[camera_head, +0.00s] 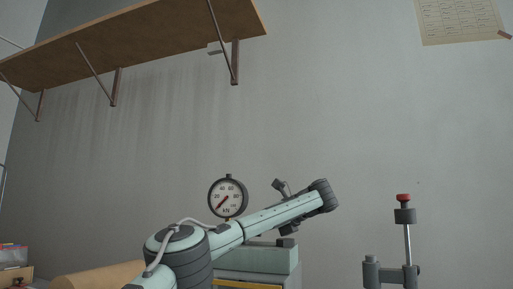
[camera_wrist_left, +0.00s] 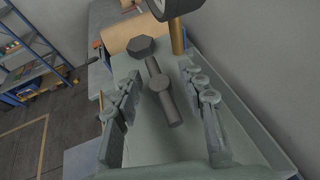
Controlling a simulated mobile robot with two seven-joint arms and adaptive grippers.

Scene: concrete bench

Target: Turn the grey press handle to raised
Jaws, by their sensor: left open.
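In the left wrist view, a dark grey handle (camera_wrist_left: 171,108) with a rounded bar shows between the fingers of my left gripper (camera_wrist_left: 162,76). A dark hexagonal knob (camera_wrist_left: 140,45) is at the bar's far end. The fingers are apart, one on each side of the bar, and I see no contact; the depth between them is hard to tell. In the head view, my left arm reaches across the pale green press body (camera_head: 262,259), and the fingers cannot be made out there. The handle's raised or lowered state is unclear. My right gripper is not in view.
A round dial gauge (camera_head: 228,197) stands close behind my left arm. A metal post with a red cap (camera_head: 403,197) rises at the right. A tan roll (camera_head: 98,275) lies at the lower left. A wooden shelf (camera_head: 140,38) hangs on the wall above.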

